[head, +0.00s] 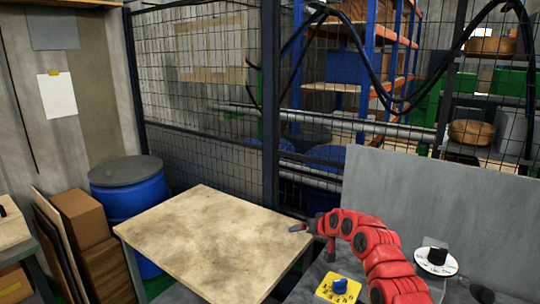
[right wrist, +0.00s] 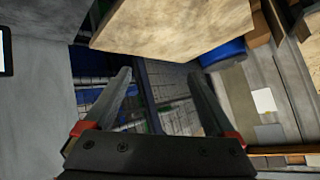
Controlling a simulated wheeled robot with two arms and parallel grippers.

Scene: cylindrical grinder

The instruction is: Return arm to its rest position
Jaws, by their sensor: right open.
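My right arm is red and reaches in from the lower right of the head view. Its right gripper (head: 311,243) is near the right edge of the wooden table, in front of the grey panel's left end. In the right wrist view the gripper (right wrist: 160,76) shows two dark fingers spread apart, with nothing between them. My left arm and left gripper do not show in either view.
The wooden tabletop (head: 215,240) is bare. A yellow plate with a blue knob (head: 340,287) and a white dial (head: 436,261) lie close to my right arm. A grey panel (head: 440,200) stands behind it. A blue barrel (head: 130,195) and cardboard boxes (head: 95,230) stand left.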

